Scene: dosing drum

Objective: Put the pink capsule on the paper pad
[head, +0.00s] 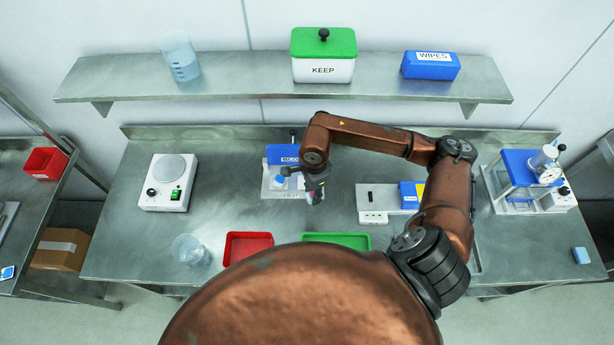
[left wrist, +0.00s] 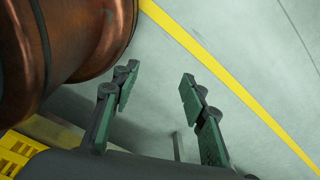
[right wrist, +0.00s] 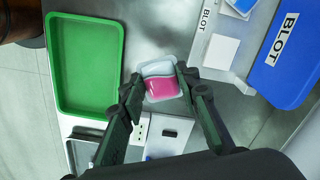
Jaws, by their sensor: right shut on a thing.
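The pink capsule (right wrist: 159,88), a rounded block with a pale grey half and a pink half, is between the fingertips of my right gripper (right wrist: 157,84). The gripper is shut on it. In the head view my right gripper (head: 314,192) hangs over the front right of the blotting station, and the capsule cannot be made out there. The paper pad (right wrist: 221,51) is a white square on the station's pale plate, up and right of the capsule in the right wrist view, apart from it. My left gripper (left wrist: 158,85) is open and empty above the floor.
A blue BLOT box (head: 283,153) stands behind the pad. A green tray (head: 345,240) and a red tray (head: 247,246) lie at the bench front. A beaker (head: 188,250) and a scale-like device (head: 168,185) stand left. A white block with a blue box (head: 410,194) stands right.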

